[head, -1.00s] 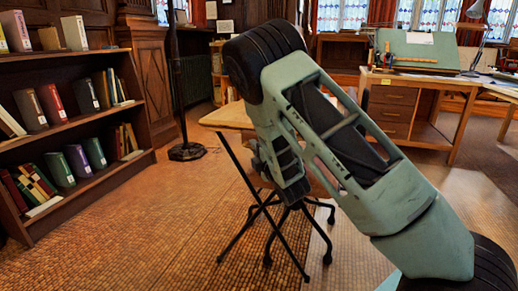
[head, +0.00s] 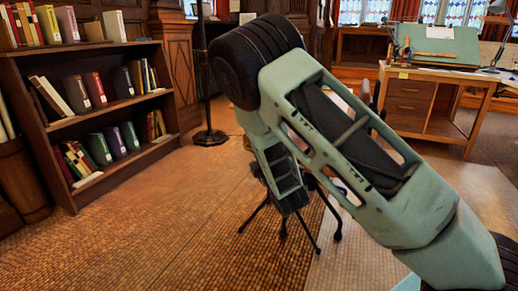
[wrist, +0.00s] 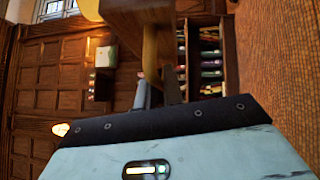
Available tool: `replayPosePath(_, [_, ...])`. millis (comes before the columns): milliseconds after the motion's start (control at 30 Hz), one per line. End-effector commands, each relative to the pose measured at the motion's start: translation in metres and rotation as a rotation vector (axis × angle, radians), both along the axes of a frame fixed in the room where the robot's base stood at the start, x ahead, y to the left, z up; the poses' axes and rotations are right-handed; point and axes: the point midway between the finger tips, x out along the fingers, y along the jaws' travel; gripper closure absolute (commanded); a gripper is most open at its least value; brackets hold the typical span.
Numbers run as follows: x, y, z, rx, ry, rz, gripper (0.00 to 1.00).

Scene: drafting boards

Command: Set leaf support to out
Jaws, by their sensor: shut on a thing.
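In the wrist view, my gripper (wrist: 155,80) reaches up from the bottom edge. Its two fingers are closed about a narrow yellowish wooden piece (wrist: 150,55), which seems to be the leaf support. The piece stands against a brown wooden panel (wrist: 132,22), likely the underside or edge of a table or its leaf. The exact contact at the fingertips is small and dark. In the head view my arm hides the gripper, the support and the table, so how far out the support stands cannot be told.
Thin black legs (head: 258,212) show below my arm. A bookcase (head: 120,105) stands at left, with a dark floor lamp (head: 207,100) beside it. A drafting desk (head: 455,100) is at back right. The floor (head: 175,225) between the bookcase and my arm is clear.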

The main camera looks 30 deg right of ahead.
Motion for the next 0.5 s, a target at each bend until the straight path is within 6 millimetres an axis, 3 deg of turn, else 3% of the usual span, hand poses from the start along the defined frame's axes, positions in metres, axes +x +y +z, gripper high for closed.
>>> replayPosePath(333, [-0.0037, 0.0039, -0.0025, 0.001, 0.007, 0.005, 1.00])
replayPosePath(400, [-0.0036, 0.0042, -0.0025, 0.002, 0.007, 0.006, 0.75])
replayPosePath(433, [-0.0036, 0.0040, -0.0024, 0.002, 0.007, 0.005, 0.69])
replayPosePath(500, [-0.0031, 0.0037, -0.0021, 0.002, 0.005, 0.005, 0.69])
